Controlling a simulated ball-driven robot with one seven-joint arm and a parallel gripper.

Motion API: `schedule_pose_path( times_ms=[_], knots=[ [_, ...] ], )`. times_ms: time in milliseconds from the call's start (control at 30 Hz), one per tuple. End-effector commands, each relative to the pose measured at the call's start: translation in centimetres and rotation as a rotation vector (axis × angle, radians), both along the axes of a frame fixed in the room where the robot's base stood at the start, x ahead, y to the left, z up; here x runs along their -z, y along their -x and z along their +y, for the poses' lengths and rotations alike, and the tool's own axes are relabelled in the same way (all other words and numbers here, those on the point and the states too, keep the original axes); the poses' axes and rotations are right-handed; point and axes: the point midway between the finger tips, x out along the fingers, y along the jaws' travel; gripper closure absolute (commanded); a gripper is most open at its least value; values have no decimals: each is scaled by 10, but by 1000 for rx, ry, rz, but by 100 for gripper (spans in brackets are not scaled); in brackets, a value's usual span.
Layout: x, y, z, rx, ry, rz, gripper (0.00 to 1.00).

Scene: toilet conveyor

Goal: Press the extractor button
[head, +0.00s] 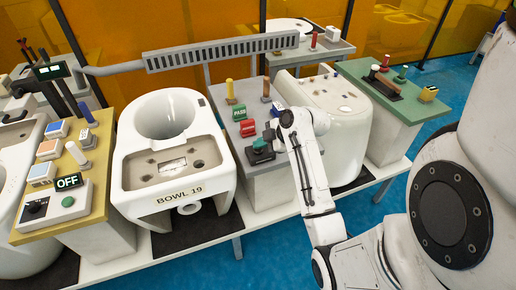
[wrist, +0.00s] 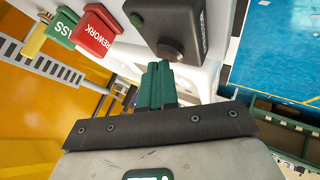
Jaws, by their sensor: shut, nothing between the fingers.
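A dark box (head: 262,157) stands on the grey pedestal just right of the toilet bowl marked "BOWL 19". A green button (head: 260,144) shows on its top. In the wrist view the dark box (wrist: 200,28) lies just beyond the fingertips, with a green spot (wrist: 136,19) and a round dark knob (wrist: 168,49); its side lettering is too unclear to read. My gripper (wrist: 159,67) is shut and empty, its green fingers together. In the head view my gripper (head: 271,134) is close above the box; I cannot tell whether it touches.
Green "PASS" (head: 245,111) and red "REWORK" (head: 248,128) blocks stand behind the box. A yellow post (head: 230,90) is behind them. A slotted grey duct (head: 220,53) spans behind the bowl.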

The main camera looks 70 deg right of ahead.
Motion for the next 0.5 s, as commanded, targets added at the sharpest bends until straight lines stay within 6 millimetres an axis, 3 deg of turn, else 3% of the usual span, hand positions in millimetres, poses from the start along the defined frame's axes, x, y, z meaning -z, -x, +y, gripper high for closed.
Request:
schedule_pose_path(
  times_ms=[500],
  knots=[
    [9, 1, 0, 0, -3, 2, 100]
  ],
)
